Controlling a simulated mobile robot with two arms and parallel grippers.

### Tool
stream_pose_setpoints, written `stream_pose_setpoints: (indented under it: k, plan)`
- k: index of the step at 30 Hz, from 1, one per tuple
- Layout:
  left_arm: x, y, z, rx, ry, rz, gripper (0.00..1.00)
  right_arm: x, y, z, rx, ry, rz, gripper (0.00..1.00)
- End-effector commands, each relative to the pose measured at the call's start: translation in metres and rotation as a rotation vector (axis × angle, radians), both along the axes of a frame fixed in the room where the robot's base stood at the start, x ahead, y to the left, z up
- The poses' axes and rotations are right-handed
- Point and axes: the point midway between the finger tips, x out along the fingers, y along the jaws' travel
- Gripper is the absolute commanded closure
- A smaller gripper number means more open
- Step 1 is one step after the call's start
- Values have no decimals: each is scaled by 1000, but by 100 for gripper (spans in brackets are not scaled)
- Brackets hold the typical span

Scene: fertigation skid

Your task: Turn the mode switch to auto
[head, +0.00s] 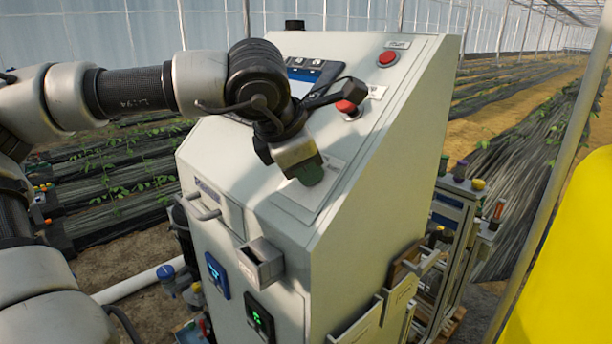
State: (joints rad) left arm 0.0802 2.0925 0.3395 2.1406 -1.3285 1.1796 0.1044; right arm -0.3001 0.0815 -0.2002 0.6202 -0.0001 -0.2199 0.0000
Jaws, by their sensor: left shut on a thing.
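My left gripper (303,172) reaches in from the left over the sloped top of a light grey control cabinet (375,190). Its fingers point down at a pale plate (318,199) on that slope, and a dark green fingertip shows at their end. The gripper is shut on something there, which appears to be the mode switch. The switch itself is hidden behind the fingers and wrist, so its position cannot be read. My right gripper is not in view.
Two red buttons, an upper one (388,58) and a lower one (346,107), sit on the slope near the gripper. A screen (300,75) is partly behind my arm. A small open metal box (261,262) and a handle (203,207) stick out from the cabinet front.

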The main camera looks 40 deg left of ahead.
Motion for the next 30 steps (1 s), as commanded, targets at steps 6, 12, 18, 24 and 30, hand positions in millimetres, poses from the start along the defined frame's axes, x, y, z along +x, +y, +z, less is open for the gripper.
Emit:
stream_pose_setpoints:
  k: [6,12,18,24,30]
  plan:
    - [-1,-1,-1,87,-10,-96,100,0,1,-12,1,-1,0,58]
    - [-1,-2,-1,131,-15,-147,100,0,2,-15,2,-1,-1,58]
    - [-1,-2,0,149,-16,-166,100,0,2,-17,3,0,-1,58]
    - [-1,-2,0,151,-16,-169,100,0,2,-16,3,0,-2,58]
    - [-1,-2,0,150,-16,-168,76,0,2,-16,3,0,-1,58]
